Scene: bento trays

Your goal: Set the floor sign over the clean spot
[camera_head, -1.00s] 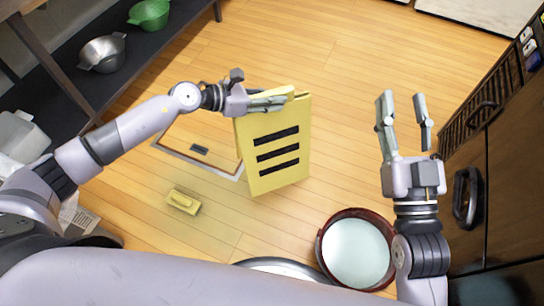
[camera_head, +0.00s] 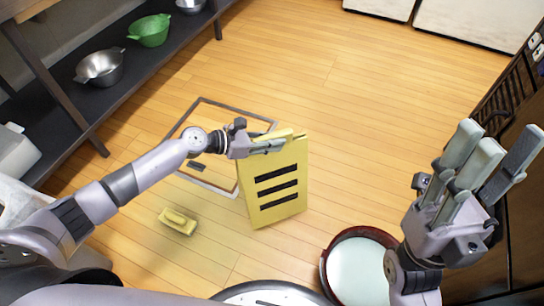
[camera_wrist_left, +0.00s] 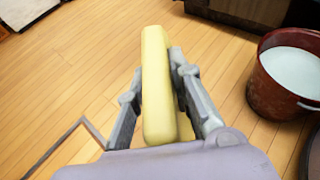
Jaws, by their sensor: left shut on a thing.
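The yellow floor sign (camera_head: 274,187), with several dark bars on its face, is upright in my left gripper (camera_head: 268,146). The gripper is shut on its top edge, and the top shows between the fingers in the left wrist view (camera_wrist_left: 159,85). A dark-edged square outline (camera_head: 233,113) on the wooden floor marks a spot, with a small dark piece (camera_head: 196,166) inside it. The sign stands at the right of this outline and covers part of its edge. I cannot tell whether the sign touches the floor. My right gripper (camera_head: 492,152) is empty with its fingers apart.
A yellow sponge-like block (camera_head: 178,221) lies on the floor below the outline. A red bucket of pale liquid (camera_head: 328,262) stands near my right arm. A dark shelf with a green bowl (camera_head: 149,30) and a steel bowl (camera_head: 101,67) runs along the left. Floor beyond is clear.

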